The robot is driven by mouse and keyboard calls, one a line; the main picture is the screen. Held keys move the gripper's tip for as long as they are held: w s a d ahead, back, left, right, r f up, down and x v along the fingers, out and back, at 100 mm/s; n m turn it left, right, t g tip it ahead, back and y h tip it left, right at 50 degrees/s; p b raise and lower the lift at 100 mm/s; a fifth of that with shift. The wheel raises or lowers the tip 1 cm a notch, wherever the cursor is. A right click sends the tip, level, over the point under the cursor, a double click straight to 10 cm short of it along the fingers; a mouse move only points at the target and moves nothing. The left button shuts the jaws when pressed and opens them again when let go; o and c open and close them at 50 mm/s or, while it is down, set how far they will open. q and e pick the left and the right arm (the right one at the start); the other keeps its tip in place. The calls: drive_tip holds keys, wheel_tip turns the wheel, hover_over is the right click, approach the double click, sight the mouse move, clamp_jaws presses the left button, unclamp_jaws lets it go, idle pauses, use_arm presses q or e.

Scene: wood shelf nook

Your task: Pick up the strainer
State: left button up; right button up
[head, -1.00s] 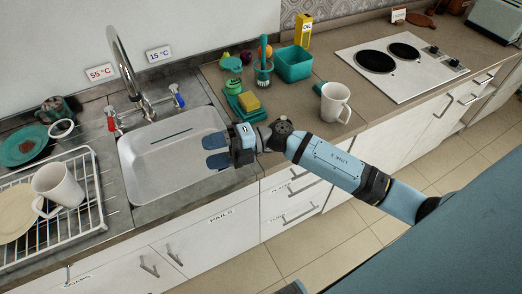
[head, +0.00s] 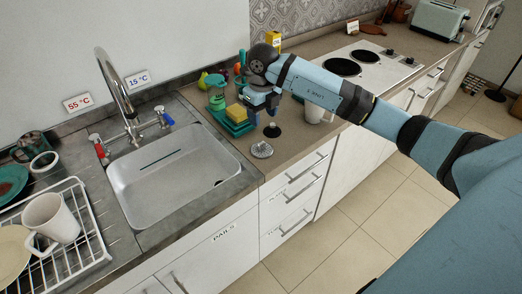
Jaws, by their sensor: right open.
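A small round grey metal piece with a patterned top, which looks like the strainer (head: 262,150), lies on the counter just right of the sink, near the front edge. A small black stopper-like piece (head: 272,130) stands right behind it. My right gripper (head: 263,113) is open and empty, pointing down above the counter, behind the strainer and apart from it. My left gripper is out of view.
The sink (head: 170,180) is left of the strainer. A yellow sponge on a green tray (head: 228,122) sits close to my right gripper. A white mug (head: 313,113) is partly hidden behind my right arm. A dish rack (head: 85,225) stands at left.

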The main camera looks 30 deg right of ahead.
sight(262, 142)
wheel_tip(262, 142, down, 12)
drive_tip(key=shift+a+r+p, duration=0.15)
drive_tip(key=shift+r+p, duration=0.05)
drive_tip(key=shift+p, duration=0.45)
drive_tip(key=c, duration=1)
